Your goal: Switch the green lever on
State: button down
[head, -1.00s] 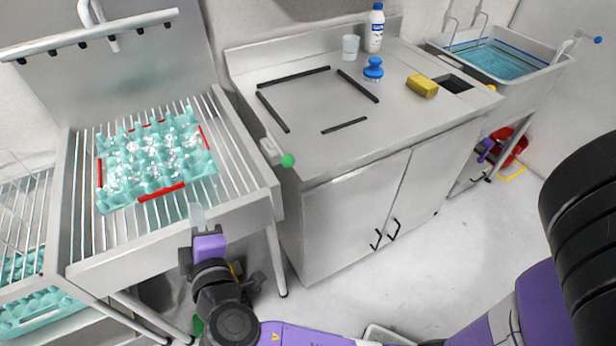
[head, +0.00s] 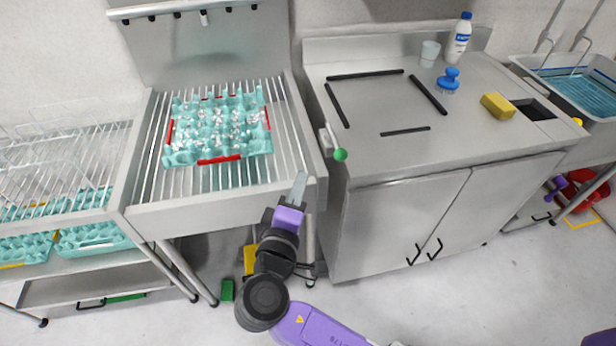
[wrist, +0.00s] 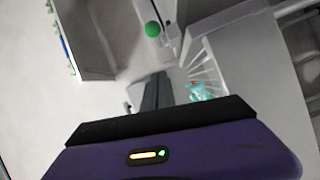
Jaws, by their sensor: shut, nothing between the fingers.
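The green lever knob (head: 340,155) sits at the left front corner of the steel counter, on a pale lever plate (head: 327,141) on the cabinet's side. In the wrist view the green knob (wrist: 152,29) shows near the top, beyond the fingertips and apart from them. My gripper (head: 299,188) is shut and empty. It is in front of the rack station's right front corner, below and left of the knob. In the wrist view my gripper's fingers (wrist: 152,90) lie together and point toward the counter side.
A teal egg tray (head: 180,157) with red edge strips lies on the wire rack left of my gripper. The counter (head: 470,130) holds black strips, a yellow sponge (head: 497,105), a blue brush (head: 449,79), a cup and a bottle. The floor in front of the cabinet is clear.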

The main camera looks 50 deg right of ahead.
aim_at(334, 140)
jog(key=w+d+f+p, duration=0.1)
jog(key=d+p, duration=0.1)
jog(key=d, duration=0.7)
jog(key=shift+w+d+p, duration=0.2)
jog(key=shift+d+p, duration=0.2)
jog(key=shift+s+d, duration=0.1)
